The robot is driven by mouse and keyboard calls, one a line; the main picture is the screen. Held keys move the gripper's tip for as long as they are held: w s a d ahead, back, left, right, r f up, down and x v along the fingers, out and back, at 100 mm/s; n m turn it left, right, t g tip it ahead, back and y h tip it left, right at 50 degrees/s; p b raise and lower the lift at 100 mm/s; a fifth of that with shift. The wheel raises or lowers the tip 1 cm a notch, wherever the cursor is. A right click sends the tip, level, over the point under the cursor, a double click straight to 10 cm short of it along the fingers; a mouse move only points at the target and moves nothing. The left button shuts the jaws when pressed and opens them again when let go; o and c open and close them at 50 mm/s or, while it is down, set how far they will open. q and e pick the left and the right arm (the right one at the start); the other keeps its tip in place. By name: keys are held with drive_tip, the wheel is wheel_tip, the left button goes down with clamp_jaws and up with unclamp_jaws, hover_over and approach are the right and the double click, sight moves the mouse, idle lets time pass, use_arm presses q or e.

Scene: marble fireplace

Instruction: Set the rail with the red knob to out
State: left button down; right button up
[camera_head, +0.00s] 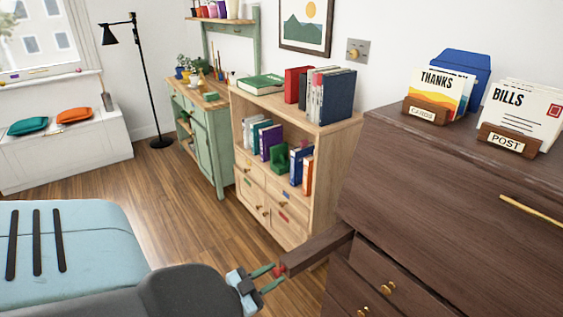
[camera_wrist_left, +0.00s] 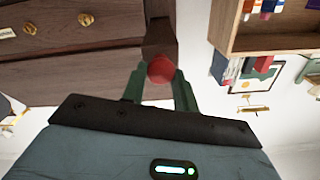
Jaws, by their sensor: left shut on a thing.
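The rail (camera_head: 318,246) is a dark wood bar that sticks out from the front of the dark brown desk (camera_head: 440,185), beside its drawers. The red knob (camera_head: 279,269) is at the rail's outer end. My left gripper (camera_head: 272,277) has its green fingers closed around the knob. In the left wrist view the red knob (camera_wrist_left: 160,69) sits between the two fingertips, with the end of the rail (camera_wrist_left: 160,38) right behind it. My right gripper is not in view.
A light wood bookcase (camera_head: 243,150) with books stands close to the left of the rail. Card and letter holders (camera_head: 510,138) stand on the desk top. Open wooden floor (camera_head: 180,220) is at the left.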

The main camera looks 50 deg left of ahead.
use_arm(q)
drive_tip(key=shift+s, duration=0.2)
drive_tip(key=shift+f, duration=0.1)
drive_tip(key=c, duration=1.5)
unclamp_jaws()
drive_tip(key=shift+o, duration=0.8)
drive_tip(key=shift+s, duration=0.2)
drive_tip(key=s, duration=0.8)
drive_tip(key=shift+a, duration=0.35)
